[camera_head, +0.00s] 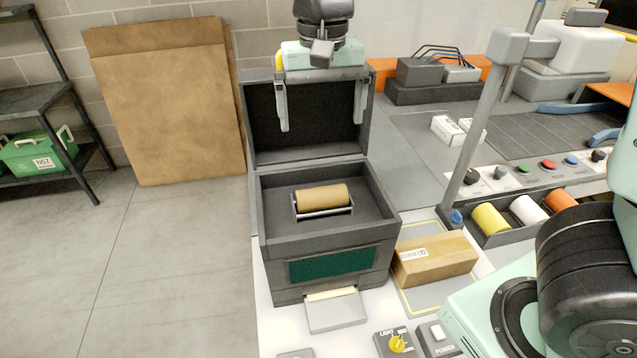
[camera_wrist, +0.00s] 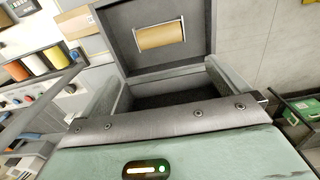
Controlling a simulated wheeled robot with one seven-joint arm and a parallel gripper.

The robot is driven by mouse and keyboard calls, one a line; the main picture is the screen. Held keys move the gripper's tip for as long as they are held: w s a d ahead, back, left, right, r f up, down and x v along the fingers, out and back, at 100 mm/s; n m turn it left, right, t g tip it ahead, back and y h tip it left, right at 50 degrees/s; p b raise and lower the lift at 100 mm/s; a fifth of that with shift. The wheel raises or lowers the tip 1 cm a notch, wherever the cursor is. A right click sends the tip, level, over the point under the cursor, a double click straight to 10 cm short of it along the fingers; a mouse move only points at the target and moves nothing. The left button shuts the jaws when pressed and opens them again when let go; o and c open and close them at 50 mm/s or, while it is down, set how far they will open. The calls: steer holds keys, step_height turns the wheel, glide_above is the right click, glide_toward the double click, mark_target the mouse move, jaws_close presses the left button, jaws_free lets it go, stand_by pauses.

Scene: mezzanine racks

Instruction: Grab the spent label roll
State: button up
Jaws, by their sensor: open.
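The spent label roll (camera_head: 322,196) is a brown cylinder lying on a grey holder inside the open dark grey label printer (camera_head: 325,246). It also shows in the wrist view (camera_wrist: 160,37), near the top. The printer's lid (camera_head: 305,155) is raised behind it. My gripper (camera_head: 322,126) is above and behind the roll in the head view, in front of the raised lid. Its two fingers are wide apart and point down, with nothing between them. The roll is clear of the fingers, and its top is uncovered.
A cardboard box (camera_head: 435,259) lies right of the printer. Yellow (camera_head: 490,219), white and orange rolls lie in a dark tray. A grey post (camera_head: 478,125) rises behind the box. Large cardboard sheets (camera_head: 165,100) lean on the wall at left. Floor left of the bench is clear.

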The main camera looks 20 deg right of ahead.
mark_target(322, 190)
step_height(322, 190, down, 16)
steer(key=p, duration=0.3)
steer(key=shift+s+p, duration=0.1)
steer(key=shift+p, duration=0.25)
steer(key=c, duration=0.7)
